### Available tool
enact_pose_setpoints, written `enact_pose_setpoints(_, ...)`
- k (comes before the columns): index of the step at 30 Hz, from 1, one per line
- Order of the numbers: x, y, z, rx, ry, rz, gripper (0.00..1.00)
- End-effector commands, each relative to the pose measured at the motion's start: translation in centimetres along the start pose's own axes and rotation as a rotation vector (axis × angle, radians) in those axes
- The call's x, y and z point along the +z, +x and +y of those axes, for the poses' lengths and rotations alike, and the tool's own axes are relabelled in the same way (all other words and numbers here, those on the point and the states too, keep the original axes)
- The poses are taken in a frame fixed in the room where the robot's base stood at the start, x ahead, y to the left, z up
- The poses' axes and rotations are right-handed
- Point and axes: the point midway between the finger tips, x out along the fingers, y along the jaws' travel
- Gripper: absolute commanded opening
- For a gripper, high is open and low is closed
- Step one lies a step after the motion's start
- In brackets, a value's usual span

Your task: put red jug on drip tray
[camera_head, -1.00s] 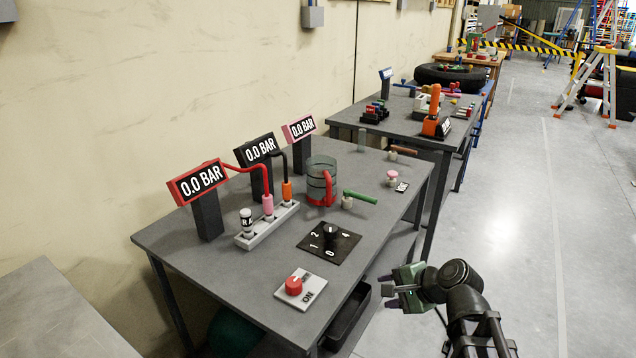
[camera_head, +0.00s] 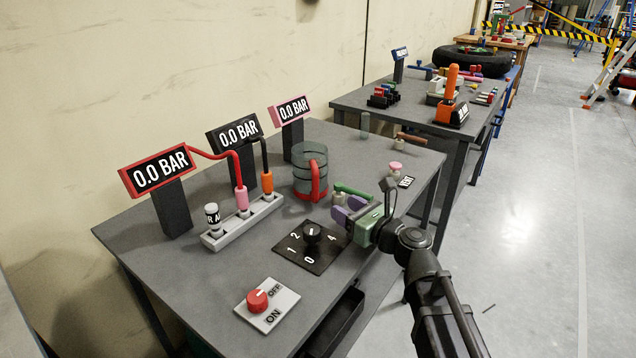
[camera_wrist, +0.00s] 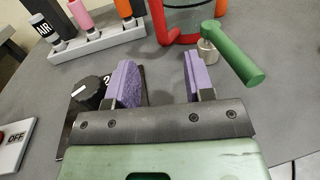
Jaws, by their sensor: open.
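The red jug (camera_head: 304,180) stands upright on the table, a clear body with a red base and red handle. In the wrist view, its lower part and handle (camera_wrist: 160,22) show at the top edge, ahead of the fingers. My gripper (camera_head: 346,213) is over the table's right side, in front of and to the right of the jug. Its purple fingers (camera_wrist: 161,82) are apart with nothing between them. A black tray (camera_head: 338,325) sits below the table's front edge; I cannot tell whether it is the drip tray.
A green-handled valve (camera_wrist: 235,55) stands close beside the jug, near my right finger. A black numbered dial (camera_head: 311,236) is left of my gripper. The hose block (camera_head: 240,222) and pressure displays (camera_head: 158,171) stand to the left. A red switch (camera_head: 258,300) is at the front.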

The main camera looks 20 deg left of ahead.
Motion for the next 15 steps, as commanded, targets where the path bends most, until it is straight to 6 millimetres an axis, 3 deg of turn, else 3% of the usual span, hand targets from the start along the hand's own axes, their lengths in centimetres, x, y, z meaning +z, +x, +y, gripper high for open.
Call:
enact_pose_setpoints(4,0.2,1.5,-0.1,0.003,-0.001,0.0,0.48)
enact_pose_setpoints(10,0.2,5.3,-0.2,0.001,-0.002,0.001,0.48)
enact_pose_setpoints(15,0.2,5.8,0.0,0.001,-0.003,0.001,0.48)
